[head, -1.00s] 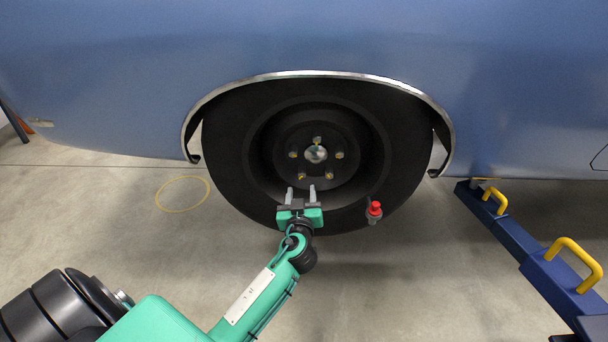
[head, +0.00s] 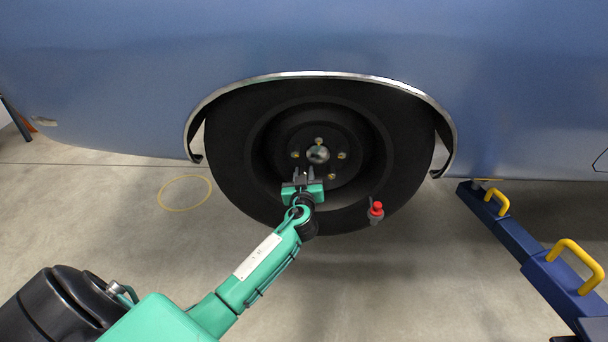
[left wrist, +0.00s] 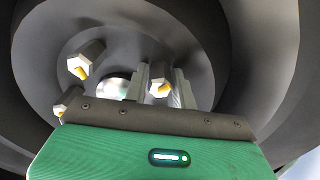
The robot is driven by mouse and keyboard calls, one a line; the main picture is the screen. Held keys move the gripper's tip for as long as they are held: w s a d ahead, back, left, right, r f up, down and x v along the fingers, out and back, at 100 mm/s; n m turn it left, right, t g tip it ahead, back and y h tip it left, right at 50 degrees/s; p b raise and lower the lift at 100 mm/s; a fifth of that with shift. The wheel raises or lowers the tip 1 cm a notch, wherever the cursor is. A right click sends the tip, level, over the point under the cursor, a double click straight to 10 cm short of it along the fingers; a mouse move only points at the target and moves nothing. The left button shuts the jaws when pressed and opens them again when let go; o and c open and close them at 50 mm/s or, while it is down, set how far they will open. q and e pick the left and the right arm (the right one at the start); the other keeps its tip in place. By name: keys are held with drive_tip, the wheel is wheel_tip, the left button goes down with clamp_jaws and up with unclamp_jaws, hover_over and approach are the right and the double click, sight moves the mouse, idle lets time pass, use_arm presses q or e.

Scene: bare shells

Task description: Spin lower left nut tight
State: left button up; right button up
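The wheel (head: 226,170) carries brass-tipped nuts around a shiny hub (head: 318,154). The top nut (head: 319,140), left nut (head: 295,155), right nut (head: 342,155) and lower right nut (head: 332,177) show in the head view. My left gripper (head: 304,172) is at the lower left nut and hides it there. In the left wrist view that nut (left wrist: 160,86) lies between the two fingers, close to both; whether they press on it I cannot tell. Two other nuts (left wrist: 85,60) show left of the fingers. My right gripper is out of view.
A red-capped item (head: 376,209) is at the tyre's lower right. A blue stand with yellow handles (head: 574,262) is at the right. A yellow ring (head: 185,193) lies on the floor at left. The blue car body overhangs the wheel.

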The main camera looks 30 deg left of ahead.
use_arm(q)
drive_tip(key=c, duration=0.5)
drive_tip(key=shift+o, duration=0.2)
